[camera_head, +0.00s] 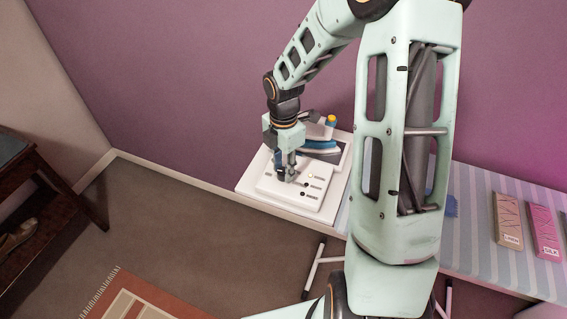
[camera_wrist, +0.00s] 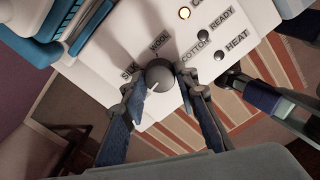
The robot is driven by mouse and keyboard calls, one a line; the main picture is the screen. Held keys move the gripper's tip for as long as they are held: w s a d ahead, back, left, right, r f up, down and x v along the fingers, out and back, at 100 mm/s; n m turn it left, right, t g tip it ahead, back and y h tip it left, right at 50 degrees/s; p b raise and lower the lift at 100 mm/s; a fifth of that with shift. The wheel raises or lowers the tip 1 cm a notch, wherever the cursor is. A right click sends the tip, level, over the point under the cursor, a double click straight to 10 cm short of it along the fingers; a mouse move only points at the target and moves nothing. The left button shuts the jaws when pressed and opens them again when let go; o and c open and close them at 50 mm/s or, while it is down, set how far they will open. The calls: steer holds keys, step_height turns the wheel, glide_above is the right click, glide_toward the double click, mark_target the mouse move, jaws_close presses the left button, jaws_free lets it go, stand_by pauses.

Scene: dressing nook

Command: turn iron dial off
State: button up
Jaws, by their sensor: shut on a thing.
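The iron dial is a round grey knob (camera_wrist: 158,75) on a white panel (camera_wrist: 110,60), with the words SILK, WOOL and COTTON printed around it in the wrist view. My gripper (camera_wrist: 160,92) has its two fingers on either side of the dial and is shut on it. Beside the dial, one lamp (camera_wrist: 184,13) glows yellow, and dark round spots sit by the words READY and HEAT. In the head view, my gripper (camera_head: 288,174) reaches down to the white panel unit (camera_head: 275,190); the dial is hidden there.
A blue and white iron (camera_head: 320,146) stands just behind the panel. The striped ironing board (camera_head: 480,235) runs right, bearing a tan box (camera_head: 508,221) and a pink box (camera_head: 543,232). A dark wooden rack (camera_head: 40,185) stands at the left.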

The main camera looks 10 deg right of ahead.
steer(key=shift+n+p, duration=0.3)
steer(key=shift+n, duration=0.3)
steer(key=o, duration=1.2)
steer(key=shift+c, duration=0.2)
step_height(320, 180, up, 12)
steer(key=shift+w+d, duration=0.1)
